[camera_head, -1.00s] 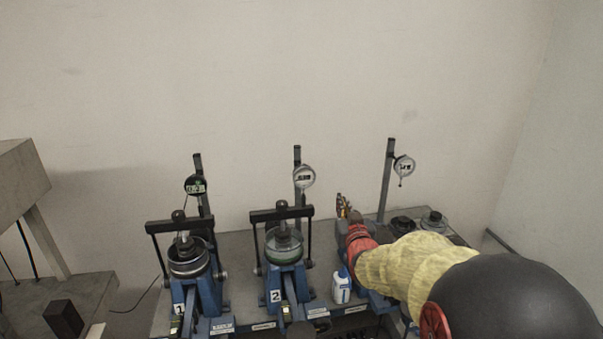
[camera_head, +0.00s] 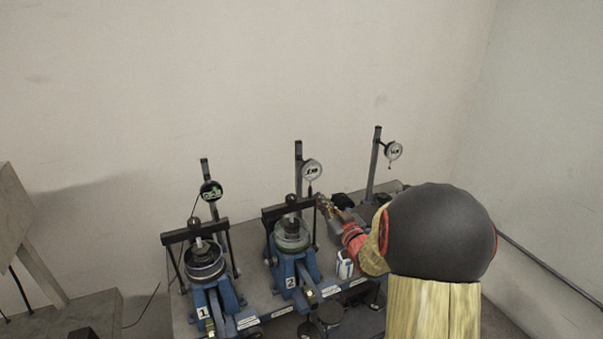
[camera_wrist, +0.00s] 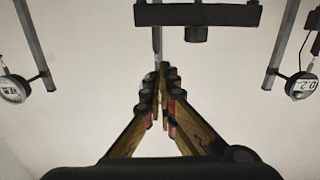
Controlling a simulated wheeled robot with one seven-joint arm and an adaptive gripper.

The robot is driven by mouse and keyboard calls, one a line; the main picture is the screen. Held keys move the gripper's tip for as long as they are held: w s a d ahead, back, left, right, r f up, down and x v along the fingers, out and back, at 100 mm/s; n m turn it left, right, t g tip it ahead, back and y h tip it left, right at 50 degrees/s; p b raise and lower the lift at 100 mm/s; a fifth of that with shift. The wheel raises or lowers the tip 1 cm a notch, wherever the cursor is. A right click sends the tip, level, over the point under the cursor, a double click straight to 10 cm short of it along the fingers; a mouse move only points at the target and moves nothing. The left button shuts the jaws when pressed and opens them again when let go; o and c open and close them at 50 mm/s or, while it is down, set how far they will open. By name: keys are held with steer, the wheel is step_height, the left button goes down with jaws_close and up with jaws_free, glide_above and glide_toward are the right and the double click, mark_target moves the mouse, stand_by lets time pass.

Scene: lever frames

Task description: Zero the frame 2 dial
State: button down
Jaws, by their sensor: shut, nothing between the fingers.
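The frame 2 dial (camera_head: 312,170) is a round, pale gauge on an upright post behind the blue frame marked 2 (camera_head: 296,270). Its reading is too small to make out in the head view. My gripper (camera_head: 322,203) is at the right of frame 2's black crossbar, below the dial in the picture. Whether it touches the frame cannot be told. In the wrist view my fingers (camera_wrist: 162,72) are together and empty. That view shows a pale dial with digits (camera_wrist: 300,86) at right and another pale dial (camera_wrist: 14,88) at left; which frames they belong to is unclear.
A third dial (camera_head: 393,151) is on a post at right. A white bottle (camera_head: 345,265) stands beside frame 2. A dark crossbar (camera_wrist: 197,14) is close above my fingers in the wrist view. My arm hides the bench's right side.

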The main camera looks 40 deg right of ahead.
mark_target(312, 171)
steer(key=shift+y, duration=0.3)
steer(key=x, duration=0.4)
steer(key=r+b+x, duration=0.1)
steer(key=x, duration=0.1)
steer(key=shift+w+a, duration=0.35)
steer(key=shift+w, duration=0.1)
